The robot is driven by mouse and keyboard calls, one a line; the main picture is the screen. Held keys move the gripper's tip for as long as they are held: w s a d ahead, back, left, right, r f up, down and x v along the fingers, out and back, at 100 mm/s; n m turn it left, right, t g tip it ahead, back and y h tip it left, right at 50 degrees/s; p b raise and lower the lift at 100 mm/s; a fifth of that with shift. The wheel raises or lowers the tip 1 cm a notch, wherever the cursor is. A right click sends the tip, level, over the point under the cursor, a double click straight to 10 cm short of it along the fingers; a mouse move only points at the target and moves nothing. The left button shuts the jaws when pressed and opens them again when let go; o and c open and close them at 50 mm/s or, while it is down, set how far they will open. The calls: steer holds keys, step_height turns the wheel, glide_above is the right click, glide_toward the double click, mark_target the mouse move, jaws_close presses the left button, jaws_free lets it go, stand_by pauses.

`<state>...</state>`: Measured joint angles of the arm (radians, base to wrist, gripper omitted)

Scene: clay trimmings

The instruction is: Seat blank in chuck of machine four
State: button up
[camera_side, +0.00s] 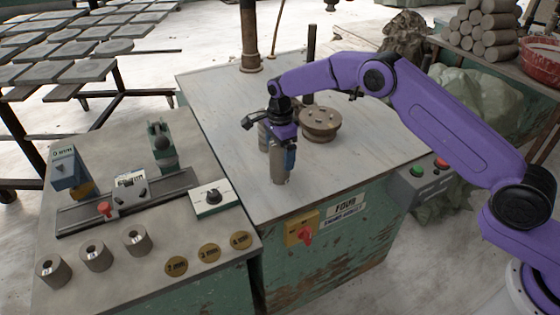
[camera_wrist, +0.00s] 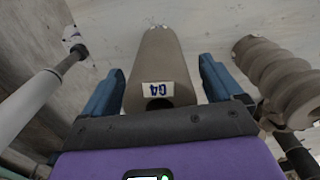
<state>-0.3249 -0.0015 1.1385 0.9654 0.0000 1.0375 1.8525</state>
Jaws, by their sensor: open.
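A grey cylinder (camera_side: 279,168) stands on the top of machine four, below my gripper (camera_side: 284,148). The wrist view shows a cylinder (camera_wrist: 160,52) with a white "G4" label and a dark hole at its near end. It lies between the blue fingers of my open gripper (camera_wrist: 162,68), with a narrow gap on each side. I take it to be the blank, but cannot be sure. A round metal disc with holes (camera_side: 320,121), perhaps the chuck, sits just behind and right of my gripper.
A ribbed grey piece (camera_wrist: 280,80) is close to the right finger; a pale rod (camera_wrist: 42,98) is at left. On the left bench are several bored cylinders (camera_side: 95,256), brass discs (camera_side: 176,266) and a slide fixture (camera_side: 129,191).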

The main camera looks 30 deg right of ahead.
steer(key=shift+c, duration=0.2)
steer(key=shift+r, duration=0.1)
steer(key=c, duration=1.5)
steer(key=shift+c, duration=0.2)
